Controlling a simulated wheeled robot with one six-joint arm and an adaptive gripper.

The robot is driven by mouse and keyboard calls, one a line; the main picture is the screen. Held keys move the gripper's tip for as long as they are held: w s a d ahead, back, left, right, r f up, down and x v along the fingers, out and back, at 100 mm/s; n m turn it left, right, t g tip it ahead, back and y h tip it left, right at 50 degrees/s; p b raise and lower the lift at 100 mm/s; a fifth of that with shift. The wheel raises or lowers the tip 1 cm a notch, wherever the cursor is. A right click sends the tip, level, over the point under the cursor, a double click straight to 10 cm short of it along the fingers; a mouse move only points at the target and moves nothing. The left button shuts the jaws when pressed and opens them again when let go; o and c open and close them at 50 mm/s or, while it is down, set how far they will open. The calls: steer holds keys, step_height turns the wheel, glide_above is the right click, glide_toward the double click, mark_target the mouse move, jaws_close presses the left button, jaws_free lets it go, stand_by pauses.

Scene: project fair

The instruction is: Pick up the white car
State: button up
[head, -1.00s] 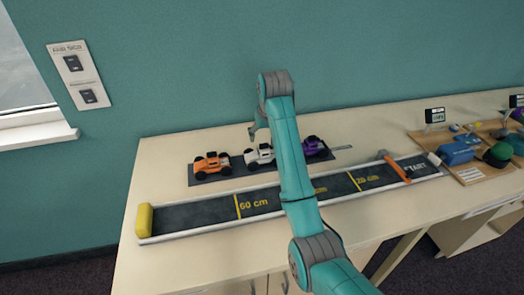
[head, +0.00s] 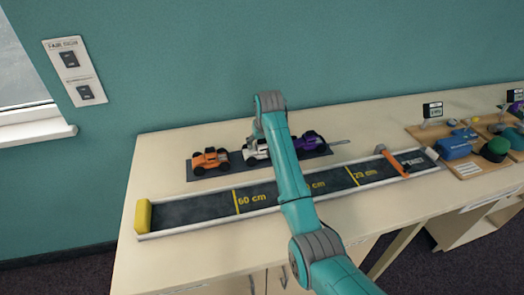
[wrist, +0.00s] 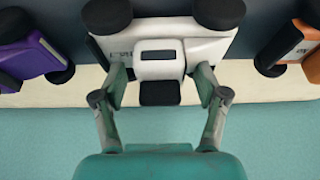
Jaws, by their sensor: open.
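The white car (head: 258,150) stands on a dark mat (head: 236,167) between an orange car (head: 210,160) and a purple car (head: 309,142). My arm hides part of it in the head view. In the wrist view the white car (wrist: 160,45) fills the upper middle, with its dark wheels showing. My gripper (wrist: 160,90) is open, with one finger on each side of the car's narrow rear part. It holds nothing firmly. I cannot tell whether the fingertips touch the car. In the head view the fingers (head: 257,132) are partly hidden at the car.
The purple car (wrist: 30,50) and orange car (wrist: 295,45) stand close on either side. A track (head: 210,212) with distance marks, a yellow end block (head: 143,216) and an orange gate (head: 390,160) lies in front. The teal wall (head: 200,80) is behind.

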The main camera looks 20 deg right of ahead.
steer(key=c, duration=1.3)
steer(key=shift+r, duration=0.15)
